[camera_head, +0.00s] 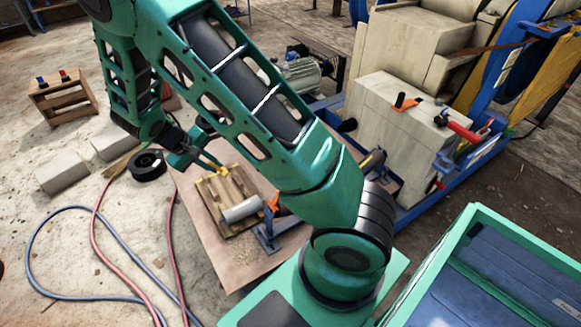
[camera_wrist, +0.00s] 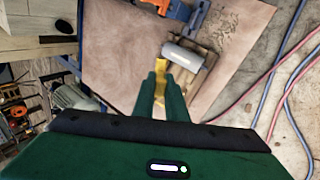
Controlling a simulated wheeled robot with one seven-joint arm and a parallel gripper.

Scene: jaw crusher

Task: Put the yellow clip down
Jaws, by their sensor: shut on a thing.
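My gripper (camera_wrist: 160,76) is shut on the yellow clip (camera_wrist: 160,86), which shows as a narrow yellow strip between the green fingers in the wrist view. The fingers hide most of the clip. In the head view my gripper (camera_head: 217,166) is over the far edge of a small wooden pallet (camera_head: 240,186), with yellow at its tips. A grey cylinder (camera_head: 242,210) lies on the near part of the pallet, and it also shows just beyond the fingertips in the wrist view (camera_wrist: 184,56). I cannot tell whether the clip touches the pallet.
The pallet lies on a brown sheet (camera_head: 228,258) with bare room at its near end. A blue and orange tool (camera_head: 268,230) is beside the cylinder. A black reel (camera_head: 147,165) and red and blue hoses (camera_head: 100,225) lie left. The crusher (camera_head: 395,130) stands right.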

